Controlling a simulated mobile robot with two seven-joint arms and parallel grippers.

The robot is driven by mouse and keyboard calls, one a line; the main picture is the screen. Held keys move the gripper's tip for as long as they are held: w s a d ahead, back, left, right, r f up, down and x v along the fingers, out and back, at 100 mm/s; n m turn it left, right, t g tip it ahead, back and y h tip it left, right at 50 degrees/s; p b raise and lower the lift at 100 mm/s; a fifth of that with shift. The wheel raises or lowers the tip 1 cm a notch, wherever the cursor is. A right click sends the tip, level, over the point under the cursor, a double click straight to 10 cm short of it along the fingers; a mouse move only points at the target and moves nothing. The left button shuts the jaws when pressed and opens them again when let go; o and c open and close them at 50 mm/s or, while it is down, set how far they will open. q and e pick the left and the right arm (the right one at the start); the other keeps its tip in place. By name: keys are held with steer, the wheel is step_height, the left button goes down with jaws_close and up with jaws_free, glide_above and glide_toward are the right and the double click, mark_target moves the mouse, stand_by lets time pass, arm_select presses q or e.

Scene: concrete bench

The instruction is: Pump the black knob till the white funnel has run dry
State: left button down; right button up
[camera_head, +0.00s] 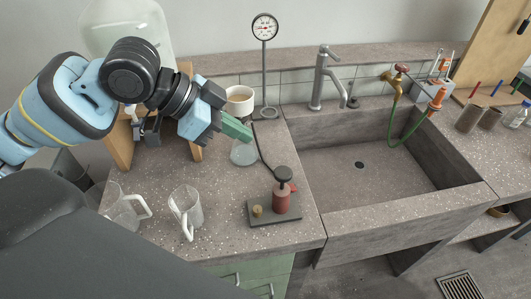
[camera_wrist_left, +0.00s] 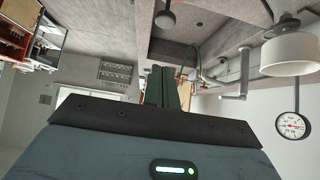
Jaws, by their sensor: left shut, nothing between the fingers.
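The pump stands near the bench's front edge: a reddish cylinder (camera_head: 282,198) with a black knob (camera_head: 283,174) on top. The knob sits up from the cylinder; it also seems to show in the left wrist view (camera_wrist_left: 166,19). The white funnel (camera_head: 240,106) is behind my left gripper, above a clear glass flask (camera_head: 243,156); it also shows in the left wrist view (camera_wrist_left: 291,55). Its inside looks brownish; I cannot tell the level. My left gripper (camera_head: 247,133) is shut and empty, its green fingers in front of the funnel and flask, apart from the knob. My right gripper is out of view.
Glass jugs (camera_head: 187,211) stand left of the pump. A sink (camera_head: 375,165) with a grey tap (camera_head: 321,75) lies to the right.

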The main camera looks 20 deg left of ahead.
arm_select(q)
glide_above(288, 172)
steer(key=s+a, duration=0.2)
step_height(288, 172, down, 7)
steer(key=shift+w+a+r+b, duration=0.1)
steer(key=shift+w+a+b, duration=0.05)
steer(key=shift+b, duration=0.2)
step_height(288, 172, down, 3)
steer(key=shift+r, duration=0.2)
steer(key=shift+a+f, duration=0.15)
steer(key=shift+f, duration=0.55)
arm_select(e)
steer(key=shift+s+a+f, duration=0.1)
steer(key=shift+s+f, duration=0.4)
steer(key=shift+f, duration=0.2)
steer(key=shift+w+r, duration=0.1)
arm_select(q)
steer(key=shift+f+b, duration=0.35)
steer(key=shift+f, duration=1.8)
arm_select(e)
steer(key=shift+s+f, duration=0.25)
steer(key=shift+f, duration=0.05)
